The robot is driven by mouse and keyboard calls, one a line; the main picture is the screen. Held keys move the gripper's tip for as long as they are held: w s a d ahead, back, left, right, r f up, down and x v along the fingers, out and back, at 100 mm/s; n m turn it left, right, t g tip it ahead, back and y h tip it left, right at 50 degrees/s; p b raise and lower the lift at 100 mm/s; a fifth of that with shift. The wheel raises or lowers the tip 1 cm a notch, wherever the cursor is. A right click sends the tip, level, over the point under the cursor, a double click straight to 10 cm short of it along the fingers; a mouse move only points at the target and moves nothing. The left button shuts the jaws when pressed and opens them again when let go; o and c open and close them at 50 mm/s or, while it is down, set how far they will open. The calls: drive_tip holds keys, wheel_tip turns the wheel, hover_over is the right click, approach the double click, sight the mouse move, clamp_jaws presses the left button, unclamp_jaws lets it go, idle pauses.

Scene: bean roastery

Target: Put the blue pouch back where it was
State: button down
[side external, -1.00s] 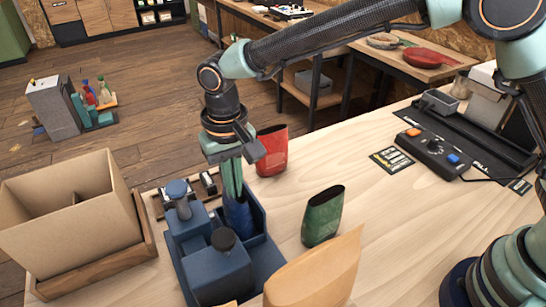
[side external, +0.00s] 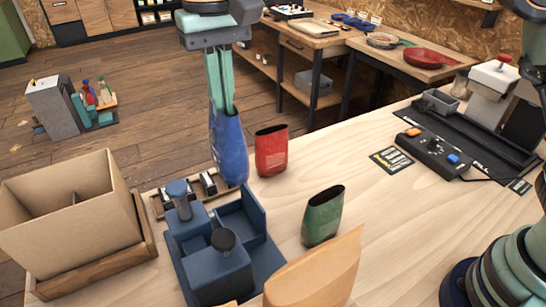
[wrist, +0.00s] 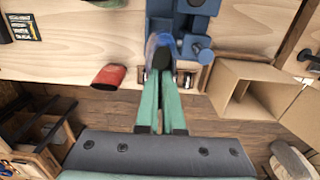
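The blue pouch (side external: 229,150) hangs upright between the green fingers of my gripper (side external: 224,108), above the far side of the blue fixture. My gripper is shut on the pouch's upper part. In the wrist view, the pouch (wrist: 152,45) shows beyond the fingertips (wrist: 160,72), in front of the fixture. The blue fixture (side external: 223,272) stands on the table with a knobbed block, a post and an open bay at its right rear; the bay is empty. The red pouch (side external: 271,152) and the green pouch (side external: 323,217) stand upright on the table.
A divided cardboard box (side external: 70,215) in a wooden tray stands at the left. A brown paper bag (side external: 318,272) is at the front. A small wooden rack (side external: 187,192) lies behind the fixture. A control box (side external: 435,150) is at the right. The table's right middle is clear.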

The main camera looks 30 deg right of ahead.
wheel_tip(320, 180, up, 2)
drive_tip(key=shift+r, duration=0.25)
drive_tip(key=w+d+f, duration=0.1)
drive_tip(key=w+d, duration=0.2)
drive_tip(key=d, duration=1.1)
wheel_tip(320, 180, down, 20)
drive_tip(key=shift+s+d+r, duration=0.15)
drive_tip(key=shift+s+d, duration=0.1)
drive_tip(key=c, duration=1)
unclamp_jaws()
drive_tip(key=shift+c, duration=0.2)
